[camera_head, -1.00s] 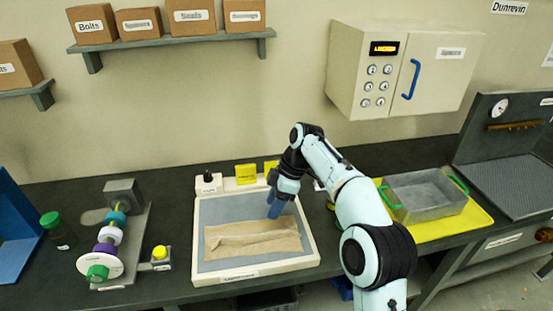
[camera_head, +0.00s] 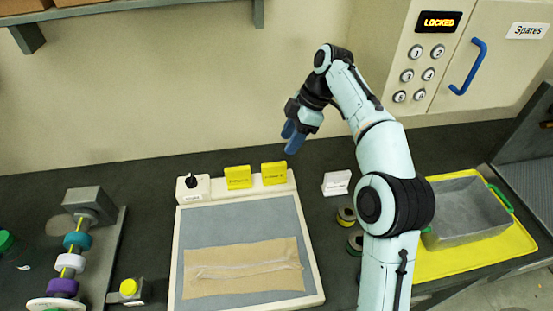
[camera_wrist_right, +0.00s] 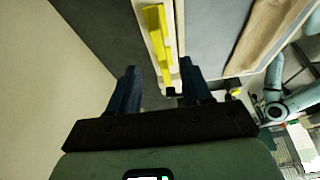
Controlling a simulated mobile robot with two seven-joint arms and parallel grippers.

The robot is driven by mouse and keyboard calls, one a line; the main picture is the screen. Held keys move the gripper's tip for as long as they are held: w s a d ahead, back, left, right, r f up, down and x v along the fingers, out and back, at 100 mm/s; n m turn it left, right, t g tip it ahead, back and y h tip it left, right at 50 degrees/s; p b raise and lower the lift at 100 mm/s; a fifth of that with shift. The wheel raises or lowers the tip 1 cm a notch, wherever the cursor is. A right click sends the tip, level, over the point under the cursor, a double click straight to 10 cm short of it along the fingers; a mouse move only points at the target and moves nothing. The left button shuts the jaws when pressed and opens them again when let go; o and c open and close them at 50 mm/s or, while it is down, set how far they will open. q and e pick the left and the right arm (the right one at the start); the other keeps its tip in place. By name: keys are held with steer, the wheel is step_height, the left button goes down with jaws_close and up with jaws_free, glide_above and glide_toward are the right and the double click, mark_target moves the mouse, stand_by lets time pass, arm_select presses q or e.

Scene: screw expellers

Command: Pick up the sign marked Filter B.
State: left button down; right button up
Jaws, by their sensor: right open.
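Two small yellow signs stand on the back ledge of the light table (camera_head: 312,270): a left yellow sign (camera_head: 238,177) and a right yellow sign (camera_head: 274,173). Their print is too small for me to read surely, so I cannot tell which says Filter B. My right gripper (camera_head: 293,140) is open and empty, above and behind the right yellow sign, fingers pointing down. In the right wrist view, yellow sign edges (camera_wrist_right: 157,32) show ahead of the open fingers, in line with the gap between them. My left gripper is out of view.
A brown sheet (camera_head: 245,268) lies on the light table. A black knob (camera_head: 191,181) is at the ledge's left end. A white sign (camera_head: 337,183) and small spools (camera_head: 346,215) stand to the right. A grey bin (camera_head: 465,212) sits on a yellow mat. A locked cabinet (camera_head: 440,60) hangs behind.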

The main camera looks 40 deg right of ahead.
mark_target(275, 164)
steer(key=b+x, duration=0.2)
steer(key=x, duration=0.5)
steer(key=shift+f+b, duration=0.1)
steer(key=shift+b, duration=0.2)
steer(key=shift+b+x, duration=0.65)
steer(key=shift+x, duration=2.3)
steer(key=shift+w, duration=0.15)
jaws_close()
